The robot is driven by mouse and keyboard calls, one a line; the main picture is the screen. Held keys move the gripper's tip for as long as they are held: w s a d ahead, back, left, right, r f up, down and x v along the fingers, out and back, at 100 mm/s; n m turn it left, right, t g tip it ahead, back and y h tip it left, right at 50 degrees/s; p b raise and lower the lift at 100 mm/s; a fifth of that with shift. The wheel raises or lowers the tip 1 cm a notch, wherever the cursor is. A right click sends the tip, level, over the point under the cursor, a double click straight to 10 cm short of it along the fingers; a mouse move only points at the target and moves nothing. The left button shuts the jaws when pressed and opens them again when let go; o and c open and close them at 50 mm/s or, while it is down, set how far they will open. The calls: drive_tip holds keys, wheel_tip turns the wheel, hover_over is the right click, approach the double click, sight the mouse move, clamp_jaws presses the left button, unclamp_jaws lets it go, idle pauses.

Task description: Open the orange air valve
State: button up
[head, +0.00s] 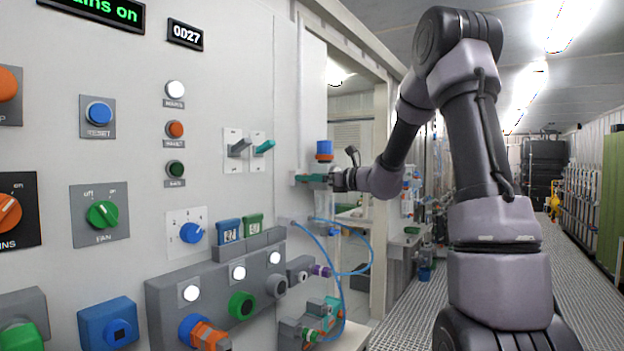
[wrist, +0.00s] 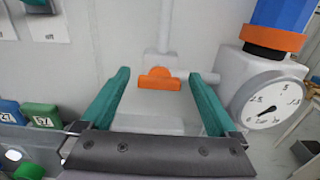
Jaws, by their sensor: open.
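The orange air valve (wrist: 160,79) is a small orange handle on a pale grey pipe against the wall, in the middle of the wrist view. The pipe runs up from it and off to the right. My gripper (wrist: 160,76) is open, with one teal finger on each side of the handle in the picture. Both fingers look apart from the handle; how far the handle lies beyond the tips is hard to tell. In the head view my gripper (head: 312,178) is beside the panel's right end, and I cannot make out the valve there.
A white dial gauge (wrist: 265,108) with a blue and orange cap (wrist: 281,22) stands close to the right finger. Blue and green blocks (head: 241,229) sit to the left on the panel. Blue hoses (head: 342,255) loop below my gripper.

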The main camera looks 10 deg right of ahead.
drive_tip(key=shift+c, duration=0.3)
drive_tip(key=c, duration=1.3)
drive_tip(key=shift+n, duration=0.3)
drive_tip(key=shift+s+a+f+n, duration=0.1)
drive_tip(key=shift+f+n, duration=0.05)
drive_tip(key=shift+n, duration=3.65)
drive_tip(key=shift+s+a+f+n, duration=0.1)
drive_tip(key=shift+f+n, duration=0.05)
drive_tip(key=shift+n, duration=3.65)
